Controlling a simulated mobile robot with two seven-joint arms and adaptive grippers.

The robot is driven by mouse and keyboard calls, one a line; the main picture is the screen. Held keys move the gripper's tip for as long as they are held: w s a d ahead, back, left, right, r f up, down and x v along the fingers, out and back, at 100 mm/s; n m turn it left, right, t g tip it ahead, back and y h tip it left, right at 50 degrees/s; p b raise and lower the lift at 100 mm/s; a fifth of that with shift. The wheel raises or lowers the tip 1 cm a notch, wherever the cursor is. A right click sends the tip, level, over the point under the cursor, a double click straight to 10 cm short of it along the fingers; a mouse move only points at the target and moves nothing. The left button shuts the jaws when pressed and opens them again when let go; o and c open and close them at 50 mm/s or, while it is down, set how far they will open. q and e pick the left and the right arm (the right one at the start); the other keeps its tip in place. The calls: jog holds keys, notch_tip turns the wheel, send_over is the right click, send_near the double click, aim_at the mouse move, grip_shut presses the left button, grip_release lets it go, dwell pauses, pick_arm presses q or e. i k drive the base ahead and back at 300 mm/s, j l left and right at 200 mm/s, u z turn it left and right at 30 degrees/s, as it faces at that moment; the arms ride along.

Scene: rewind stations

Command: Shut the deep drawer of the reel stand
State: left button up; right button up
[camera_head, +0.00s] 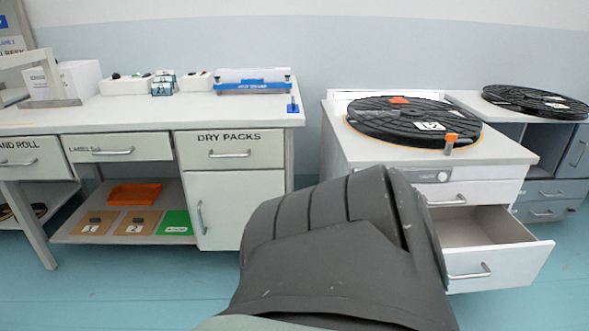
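The reel stand (505,153) is a white cabinet at the right with a large black reel (385,118) lying flat on top. Its deep drawer (513,268) is the lower one. It is pulled out, its front sticks out toward the lower right, and the part of the inside that shows looks empty. The drawer's bar handle (470,272) is on its front. The shallower drawer above (490,191) looks shut. A dark grey link of my arm covers the lower middle of the view and hides the drawer's left side. Neither gripper shows.
A white workbench (200,112) with labelled drawers stands at the left; an orange tray (134,194) is on its low shelf. A grey-blue cabinet (550,190) with another black reel (535,102) stands behind at the right. Blue floor (545,300) is clear right of the drawer.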

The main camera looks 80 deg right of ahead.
aim_at(483, 248)
jog(key=z, duration=3.65)
